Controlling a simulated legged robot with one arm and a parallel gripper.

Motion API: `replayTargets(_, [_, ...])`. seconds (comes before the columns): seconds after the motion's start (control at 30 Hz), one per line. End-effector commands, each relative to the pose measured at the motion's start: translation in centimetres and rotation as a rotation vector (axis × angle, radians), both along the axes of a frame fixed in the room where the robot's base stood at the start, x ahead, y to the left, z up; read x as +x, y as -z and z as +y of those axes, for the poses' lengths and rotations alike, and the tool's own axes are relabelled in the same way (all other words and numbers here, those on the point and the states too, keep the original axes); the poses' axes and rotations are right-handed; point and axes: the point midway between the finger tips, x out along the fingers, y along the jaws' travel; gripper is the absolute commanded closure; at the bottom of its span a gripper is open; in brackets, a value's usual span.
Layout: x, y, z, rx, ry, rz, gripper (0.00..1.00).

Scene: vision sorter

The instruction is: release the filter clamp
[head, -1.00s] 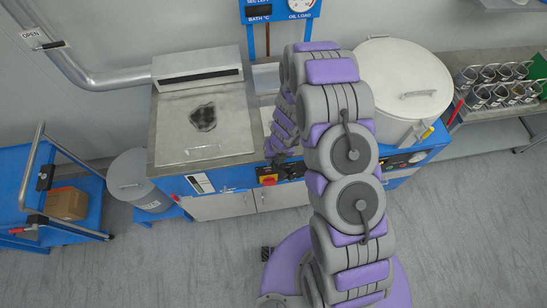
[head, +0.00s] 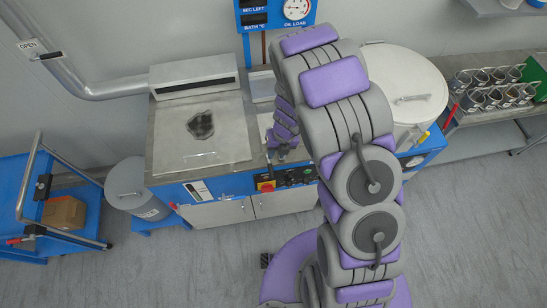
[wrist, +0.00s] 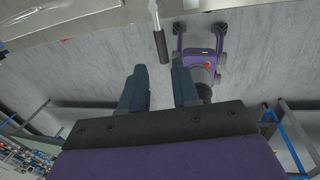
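My gripper (wrist: 158,72) shows two blue fingers standing apart with nothing between them in the wrist view, so it is open. A metal lever with a black grip (wrist: 161,45) hangs just beyond the fingertips, apart from them. It may be the clamp handle, but I cannot tell. In the head view my gripper (head: 282,152) is small and partly hidden behind my arm, close over the front of the blue machine (head: 222,189). I cannot make out the filter clamp for certain in the head view.
A white lidded drum (head: 402,92) stands right of my arm. A flat bath top (head: 190,160) lies left. A grey bin (head: 135,190) and a blue cart (head: 75,235) stand farther left. Several dark cups (head: 488,90) sit on the right bench. The front floor (head: 180,270) is clear.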

Motion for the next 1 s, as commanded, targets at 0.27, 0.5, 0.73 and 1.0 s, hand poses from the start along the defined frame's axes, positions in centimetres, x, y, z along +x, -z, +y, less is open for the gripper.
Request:
replayTargets(0.27, [0.1,-4.5,-1.0,-0.002,0.0,-0.001,0.7])
replayTargets(0.5, [0.2,-6.7,-1.4,-0.001,0.0,0.0,0.7])
replayTargets(0.73, [0.1,-7.1,-1.4,-0.001,0.001,0.004,0.7])
replayTargets(1.0, [0.1,-7.1,-1.4,-0.001,0.001,0.004,0.7])
